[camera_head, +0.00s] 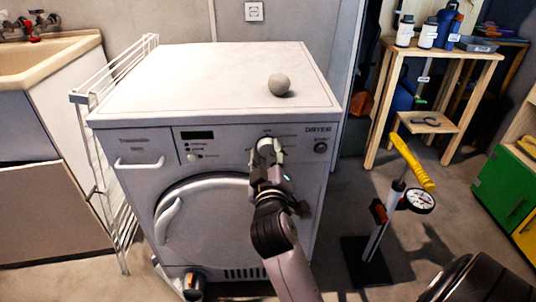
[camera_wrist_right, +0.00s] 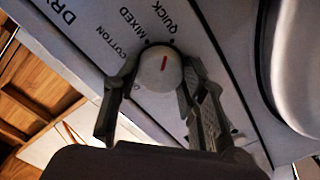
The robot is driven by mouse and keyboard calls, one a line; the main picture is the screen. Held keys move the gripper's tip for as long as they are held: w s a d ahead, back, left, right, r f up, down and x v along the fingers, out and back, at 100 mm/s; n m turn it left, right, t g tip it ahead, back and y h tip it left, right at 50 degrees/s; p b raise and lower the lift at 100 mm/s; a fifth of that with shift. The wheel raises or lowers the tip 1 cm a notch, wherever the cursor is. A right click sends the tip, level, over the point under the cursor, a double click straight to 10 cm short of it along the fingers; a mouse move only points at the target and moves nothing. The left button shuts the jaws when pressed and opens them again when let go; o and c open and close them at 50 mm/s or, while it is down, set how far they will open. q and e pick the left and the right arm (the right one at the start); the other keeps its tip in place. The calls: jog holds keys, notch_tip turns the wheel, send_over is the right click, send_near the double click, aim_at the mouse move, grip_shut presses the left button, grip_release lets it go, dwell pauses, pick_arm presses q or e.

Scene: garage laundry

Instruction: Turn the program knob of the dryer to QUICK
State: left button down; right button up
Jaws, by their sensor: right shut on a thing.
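The dryer (camera_head: 232,150) is a white front-loader in the middle of the head view. Its program knob (camera_wrist_right: 158,70) is round and white with a red line, and shows in the right wrist view. The red line points up, close to the dot by QUICK (camera_wrist_right: 178,16); MIXED (camera_wrist_right: 130,23) and COTTON are printed to its left. My right gripper (camera_head: 267,148) is at the control panel with a finger on each side of the knob, shut on it. In the head view the gripper hides the knob. My left gripper is not in view.
A grey ball (camera_head: 279,84) lies on the dryer top. A wire rack (camera_head: 112,150) and a sink (camera_head: 45,60) stand at the left. A wooden shelf (camera_head: 440,150) and a floor pump (camera_head: 378,225) with a yellow handle stand at the right.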

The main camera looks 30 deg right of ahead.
jog(key=shift+f+m, duration=0.2)
jog(key=shift+m, duration=0.1)
jog(key=o, duration=1.2)
jog(key=shift+r, duration=0.1)
notch_tip(320, 180, up, 10)
jog(key=shift+r, duration=0.1)
jog(key=shift+c, duration=0.2)
